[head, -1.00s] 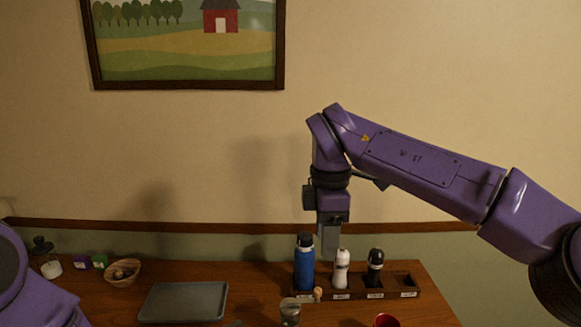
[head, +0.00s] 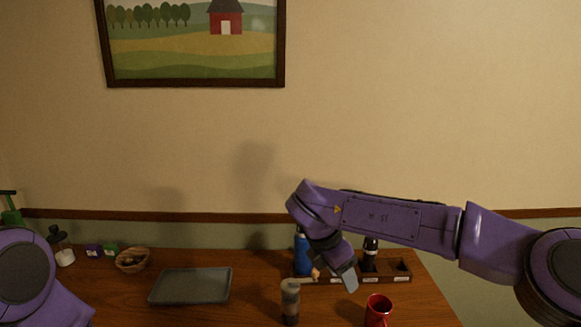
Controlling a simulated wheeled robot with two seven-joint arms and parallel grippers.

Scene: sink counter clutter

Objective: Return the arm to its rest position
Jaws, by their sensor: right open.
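My right arm comes in from the right, low over the table. Its purple wrist is bent down and its gripper (head: 348,281) points down and to the right, open, with nothing seen in it. The gripper is in front of the dark bottle rack (head: 394,278) and hides part of it. A blue bottle (head: 301,262) stands at the rack's left end, partly behind my wrist. A dark-topped bottle (head: 370,251) stands right of the gripper. Of my left arm only a purple link shows at the left edge; its gripper is out of view.
A red mug (head: 378,311) and a grey-brown cup (head: 290,300) stand near the front. A grey tray (head: 190,286) lies left of them. A basket (head: 131,260), small boxes (head: 102,250) and a jar (head: 64,252) stand at the far left.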

